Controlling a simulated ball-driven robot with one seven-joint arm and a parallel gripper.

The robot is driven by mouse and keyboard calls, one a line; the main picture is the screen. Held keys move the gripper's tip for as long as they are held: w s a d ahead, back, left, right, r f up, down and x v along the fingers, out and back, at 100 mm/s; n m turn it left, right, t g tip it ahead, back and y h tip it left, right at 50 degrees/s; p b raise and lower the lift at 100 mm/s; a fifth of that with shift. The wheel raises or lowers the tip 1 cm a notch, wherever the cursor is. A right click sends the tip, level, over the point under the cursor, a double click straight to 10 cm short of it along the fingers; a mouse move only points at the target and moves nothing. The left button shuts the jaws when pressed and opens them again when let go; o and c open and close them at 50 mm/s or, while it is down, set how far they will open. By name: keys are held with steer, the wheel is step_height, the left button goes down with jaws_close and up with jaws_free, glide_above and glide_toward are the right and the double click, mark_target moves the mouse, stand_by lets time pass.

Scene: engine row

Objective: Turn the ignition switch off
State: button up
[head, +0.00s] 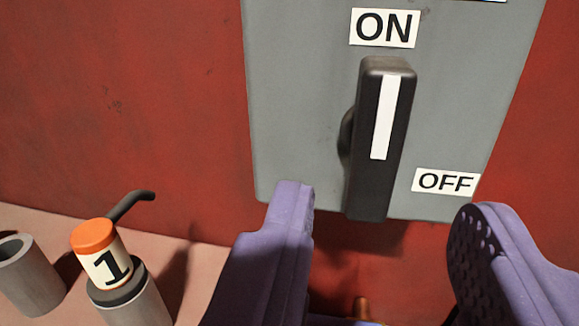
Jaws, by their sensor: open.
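The ignition switch is a black handle (372,190) with a white stripe, mounted on a grey panel (300,100). The handle stands nearly upright, and its stripe points up at the ON label (384,28). The OFF label (445,182) is to the lower right of the handle. My gripper (385,205) has two purple fingers, spread open, one to the left and one to the right of the handle's lower end. I see no finger touching the handle. The fingers hide part of the panel's lower edge and what lies below.
A red wall (120,100) carries the panel. At the lower left, an orange-capped piece marked 1 (105,262) sits in a grey cylinder, with an empty grey tube (32,280) beside it. A dark bent rod (130,203) stands behind. A small copper-coloured part (362,308) shows between the fingers.

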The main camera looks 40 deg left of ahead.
mark_target(377, 168)
steer(key=b+x, duration=0.1)
steer(key=x, duration=0.5)
steer(key=shift+w+a, duration=0.2)
jaws_close()
